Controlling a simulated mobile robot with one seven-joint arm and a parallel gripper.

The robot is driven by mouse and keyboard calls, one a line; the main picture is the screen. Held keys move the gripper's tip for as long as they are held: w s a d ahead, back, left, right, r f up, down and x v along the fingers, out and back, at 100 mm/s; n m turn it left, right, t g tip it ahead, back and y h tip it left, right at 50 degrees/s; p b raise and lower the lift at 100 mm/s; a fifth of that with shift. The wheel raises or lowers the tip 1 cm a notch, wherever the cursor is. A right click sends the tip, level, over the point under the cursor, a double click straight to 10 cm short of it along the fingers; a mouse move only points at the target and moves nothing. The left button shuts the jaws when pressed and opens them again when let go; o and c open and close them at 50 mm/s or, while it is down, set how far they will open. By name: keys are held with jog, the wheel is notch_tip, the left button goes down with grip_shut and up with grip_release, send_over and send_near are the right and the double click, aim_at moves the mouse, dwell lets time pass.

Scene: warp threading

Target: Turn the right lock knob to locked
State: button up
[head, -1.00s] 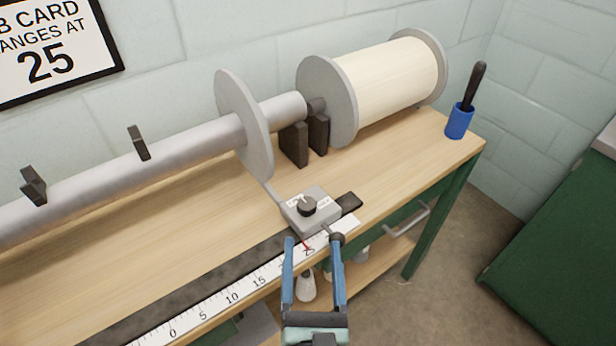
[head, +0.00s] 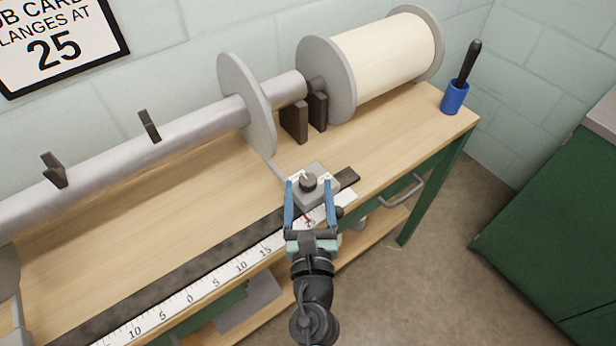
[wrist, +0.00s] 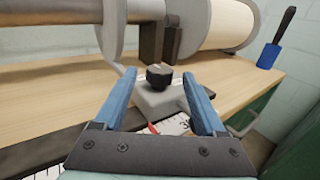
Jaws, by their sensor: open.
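The right lock knob (head: 308,181) is a small black knob on top of a grey carriage block (head: 323,197) on the dark rail. In the wrist view the knob (wrist: 159,76) stands just beyond and between my fingertips, upright on the block. My gripper (head: 309,183) is open, with blue fingers to the left and right of the block and knob. The fingers appear apart from the knob. White labels lie beside the knob, too small to read. A red pointer (head: 307,217) on the block's front lies over the scale near 25.
A white ruler (head: 215,284) runs along the bench front (head: 150,225). A grey flange disc (head: 247,105) on the long beam stands behind the block. A cream-wound spool (head: 385,62) and dark supports are behind. A blue cup (head: 454,98) with a black handle stands right.

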jog(key=shift+w, duration=1.3)
grip_shut()
